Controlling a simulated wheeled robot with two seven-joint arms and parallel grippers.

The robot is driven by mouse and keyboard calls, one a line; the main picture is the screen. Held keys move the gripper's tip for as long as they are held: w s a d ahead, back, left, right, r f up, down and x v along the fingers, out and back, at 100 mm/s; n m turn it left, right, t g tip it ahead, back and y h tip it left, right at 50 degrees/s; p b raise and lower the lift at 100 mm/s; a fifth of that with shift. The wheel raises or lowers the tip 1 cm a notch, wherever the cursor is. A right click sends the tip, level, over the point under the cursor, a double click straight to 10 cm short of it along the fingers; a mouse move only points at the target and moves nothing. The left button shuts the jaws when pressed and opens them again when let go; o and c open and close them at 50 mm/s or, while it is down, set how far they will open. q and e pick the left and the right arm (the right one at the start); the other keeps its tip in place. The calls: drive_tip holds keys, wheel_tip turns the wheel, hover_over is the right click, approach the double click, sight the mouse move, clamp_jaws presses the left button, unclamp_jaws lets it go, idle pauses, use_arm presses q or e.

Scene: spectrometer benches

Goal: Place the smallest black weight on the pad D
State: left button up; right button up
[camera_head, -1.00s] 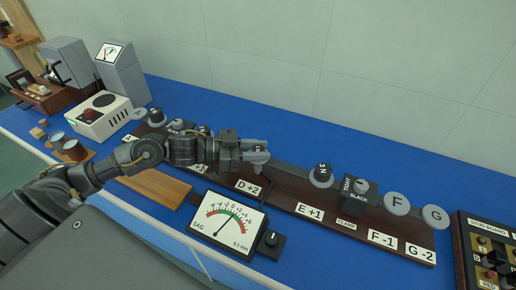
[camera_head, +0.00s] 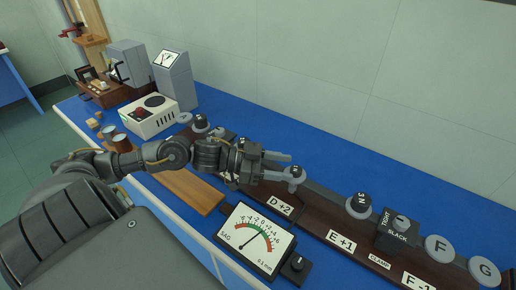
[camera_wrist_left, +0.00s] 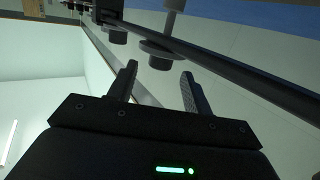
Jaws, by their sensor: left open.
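The clamp block marked TIGHT and SLACK (camera_head: 397,236) stands right of the 3N weight. Bare grey pads F (camera_head: 439,248) and G (camera_head: 485,270) lie beyond. A sag dial (camera_head: 255,238) stands in front of the beam. A wooden board (camera_head: 190,192) lies below my arm.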

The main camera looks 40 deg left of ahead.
use_arm(q)
drive_tip(key=p+v, duration=0.1)
drive_tip(key=v, duration=0.7)
use_arm(e)
drive_tip(key=shift+a+r, duration=0.45)
drive_tip(key=shift+r, duration=0.05)
drive_tip(key=shift+d, duration=0.35)
